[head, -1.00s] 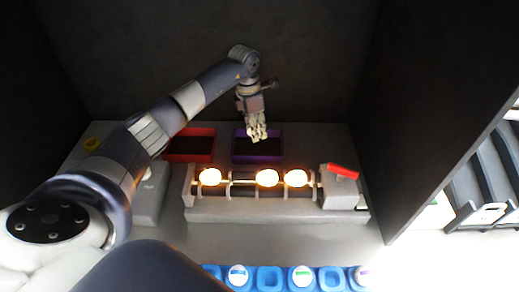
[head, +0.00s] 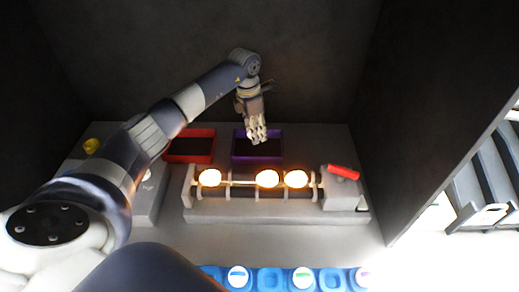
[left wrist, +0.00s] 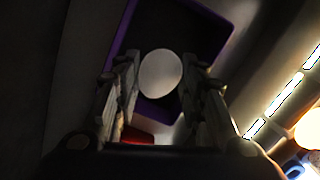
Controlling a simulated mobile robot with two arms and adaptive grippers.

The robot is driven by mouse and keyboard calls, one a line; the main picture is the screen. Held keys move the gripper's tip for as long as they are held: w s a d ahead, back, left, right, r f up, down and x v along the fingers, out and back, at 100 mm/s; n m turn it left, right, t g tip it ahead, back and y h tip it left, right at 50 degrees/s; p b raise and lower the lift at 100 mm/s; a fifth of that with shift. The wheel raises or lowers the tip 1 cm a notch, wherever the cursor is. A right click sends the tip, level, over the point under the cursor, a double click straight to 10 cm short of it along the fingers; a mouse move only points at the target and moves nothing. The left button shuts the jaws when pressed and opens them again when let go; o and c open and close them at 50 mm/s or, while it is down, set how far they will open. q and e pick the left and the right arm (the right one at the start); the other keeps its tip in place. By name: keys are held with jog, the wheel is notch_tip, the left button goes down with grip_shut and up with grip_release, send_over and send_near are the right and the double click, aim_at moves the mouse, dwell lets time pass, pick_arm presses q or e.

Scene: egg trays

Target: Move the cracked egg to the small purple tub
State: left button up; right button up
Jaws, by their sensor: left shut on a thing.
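My left gripper (head: 257,140) is shut on a pale egg (left wrist: 160,73), which sits between its fingers in the left wrist view. No crack can be made out on it in the dim light. In the head view the fingers hide the egg. The gripper points down over the small purple tub (head: 279,150), at the back of the bench. In the left wrist view the purple tub's rim (left wrist: 217,20) lies behind the egg, and its dark floor looks empty. My right gripper is not in view.
A red tub (head: 190,160) stands left of the purple one. In front, a roller stand (head: 270,208) carries three glowing eggs (head: 267,178). A red handle (head: 343,171) is at its right end. Dark walls enclose the back and sides.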

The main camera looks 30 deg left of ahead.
aim_at(258, 147)
pick_arm(q)
jog(key=shift+f, duration=0.25)
jog(key=shift+f+b, duration=0.9)
jog(key=shift+f, duration=0.2)
dwell(0.4)
jog(key=shift+f+b, duration=0.7)
jog(key=shift+f, duration=0.35)
dwell(0.4)
dwell(0.5)
jog(key=o, duration=0.7)
jog(key=shift+r, duration=0.1)
